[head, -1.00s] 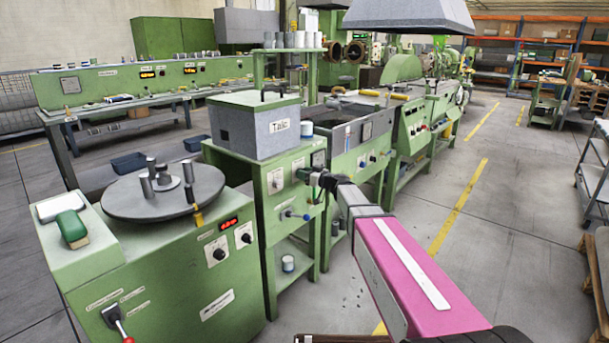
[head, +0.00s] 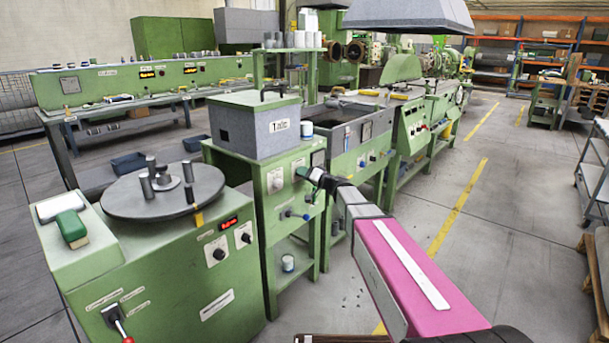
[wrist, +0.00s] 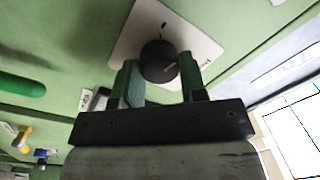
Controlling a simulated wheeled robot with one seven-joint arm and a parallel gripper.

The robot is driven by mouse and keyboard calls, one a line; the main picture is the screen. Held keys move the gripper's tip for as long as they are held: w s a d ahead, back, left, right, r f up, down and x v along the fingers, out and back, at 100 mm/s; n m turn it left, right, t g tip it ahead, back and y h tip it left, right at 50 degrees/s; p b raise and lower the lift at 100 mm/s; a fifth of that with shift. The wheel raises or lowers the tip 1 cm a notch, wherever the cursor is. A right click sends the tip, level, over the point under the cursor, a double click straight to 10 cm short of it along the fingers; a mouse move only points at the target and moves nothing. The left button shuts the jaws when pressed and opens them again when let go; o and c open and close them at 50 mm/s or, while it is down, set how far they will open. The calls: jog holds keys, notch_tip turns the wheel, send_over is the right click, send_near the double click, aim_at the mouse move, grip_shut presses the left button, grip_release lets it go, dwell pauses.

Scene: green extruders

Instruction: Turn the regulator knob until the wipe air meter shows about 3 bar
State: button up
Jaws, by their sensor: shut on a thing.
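The regulator knob (wrist: 157,60) is round and black, with a short light mark on its face. It sits on a pale plate on a green panel in the wrist view. My gripper (wrist: 158,78) has one dark green finger on each side of the knob and is shut on it. In the head view my gripper (head: 305,173) reaches the upper front of the green cabinet (head: 252,195) under the grey talc box, by a pale plate. The knob is hard to make out there. I cannot pick out the wipe air meter or read its value in either view.
The grey box (head: 240,130) stands on the cabinet. Left of it is a green machine with a round turntable (head: 165,192). A blue-handled valve (head: 297,214) sits below my gripper. The floor (head: 510,250) to the right is open.

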jog(key=m, duration=1.4)
jog(key=m+t+h, duration=0.1)
jog(key=m, duration=1.3)
jog(key=shift+s+a+f, duration=0.15)
jog(key=shift+s+f, duration=0.05)
jog(key=shift+m, duration=0.3)
jog(key=o, duration=0.9)
